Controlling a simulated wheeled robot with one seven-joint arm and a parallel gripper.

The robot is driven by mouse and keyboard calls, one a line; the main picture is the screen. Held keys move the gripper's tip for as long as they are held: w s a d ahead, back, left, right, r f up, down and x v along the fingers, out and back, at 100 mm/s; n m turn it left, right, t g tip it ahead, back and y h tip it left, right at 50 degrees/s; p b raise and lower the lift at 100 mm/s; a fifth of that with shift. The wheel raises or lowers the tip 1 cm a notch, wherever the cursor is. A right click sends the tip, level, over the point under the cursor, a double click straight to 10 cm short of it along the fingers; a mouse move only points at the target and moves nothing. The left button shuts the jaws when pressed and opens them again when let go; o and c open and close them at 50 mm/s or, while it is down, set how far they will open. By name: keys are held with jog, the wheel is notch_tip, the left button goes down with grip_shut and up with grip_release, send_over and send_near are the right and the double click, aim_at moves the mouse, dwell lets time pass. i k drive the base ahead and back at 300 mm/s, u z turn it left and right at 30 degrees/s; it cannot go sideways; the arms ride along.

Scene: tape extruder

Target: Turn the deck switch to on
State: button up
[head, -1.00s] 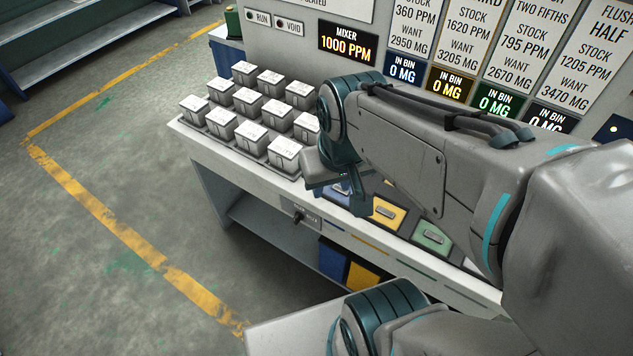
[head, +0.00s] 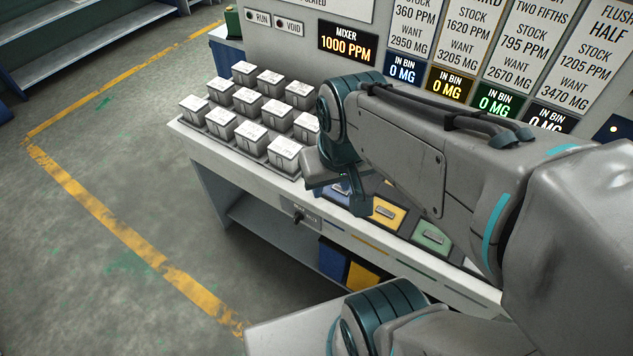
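The deck switch (head: 299,216) is a small dark knob on a grey plate set in the front edge of the bench. The lettering beside it is too small to read, and I cannot tell its position for certain. My gripper (head: 352,200) is above and to the right of the switch, over the bench's front part, and looks apart from it. My arm hides much of the gripper, and its fingers do not show clearly enough to tell open from shut.
Several white-topped boxes (head: 250,133) stand in rows on the left of the bench (head: 215,152). A MIXER display (head: 346,43) reads 1000 PPM. The floor left of the bench is clear.

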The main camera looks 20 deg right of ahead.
aim_at(298, 216)
jog(key=z, duration=3.55)
jog(key=k, duration=1.6)
jog(key=u, duration=1.85)
